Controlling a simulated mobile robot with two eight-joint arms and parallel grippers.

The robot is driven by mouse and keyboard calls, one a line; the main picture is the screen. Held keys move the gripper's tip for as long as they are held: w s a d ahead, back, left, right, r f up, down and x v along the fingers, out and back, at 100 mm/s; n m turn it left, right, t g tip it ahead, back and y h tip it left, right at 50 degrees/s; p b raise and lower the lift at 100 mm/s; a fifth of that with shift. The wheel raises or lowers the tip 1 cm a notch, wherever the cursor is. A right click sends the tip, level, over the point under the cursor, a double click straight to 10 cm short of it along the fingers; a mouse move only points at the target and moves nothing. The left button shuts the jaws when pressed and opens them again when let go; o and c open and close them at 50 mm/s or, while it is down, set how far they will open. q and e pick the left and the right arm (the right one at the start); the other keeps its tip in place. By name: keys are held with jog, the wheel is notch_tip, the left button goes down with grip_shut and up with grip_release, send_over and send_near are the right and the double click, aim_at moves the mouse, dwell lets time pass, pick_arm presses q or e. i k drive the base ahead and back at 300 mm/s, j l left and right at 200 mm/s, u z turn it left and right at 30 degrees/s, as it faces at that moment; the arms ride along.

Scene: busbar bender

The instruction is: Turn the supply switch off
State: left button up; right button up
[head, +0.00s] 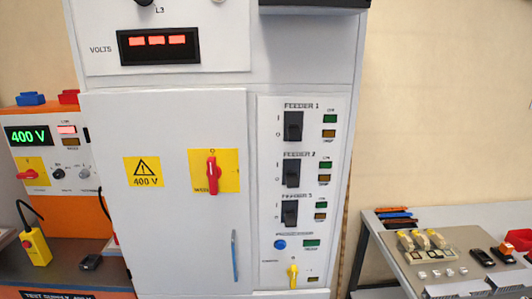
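An orange test supply unit at the left edge carries a red rotary switch (31,174) on a yellow plate; its handle lies roughly sideways. Above it a green display (28,136) reads 400 V, with a lit red lamp (67,129) beside it. The cabinet door has another red rotary handle (213,175) on a yellow plate, standing upright. I cannot tell for certain which of the two is called the supply switch. Neither of my grippers is in view.
The grey cabinet (165,215) fills the middle, with its VOLTS display (158,46) lit red. Feeder 1 (293,126), Feeder 2 and Feeder 3 switches line its right panel. A side table (381,236) with small parts stands right.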

aim_at(30, 174)
jog(key=j+u, duration=0.15)
jog(key=u, duration=1.4)
jog(key=i+j, duration=0.5)
jog(key=i+j+u, duration=0.1)
jog(key=i+j, duration=0.45)
jog(key=i, duration=0.15)
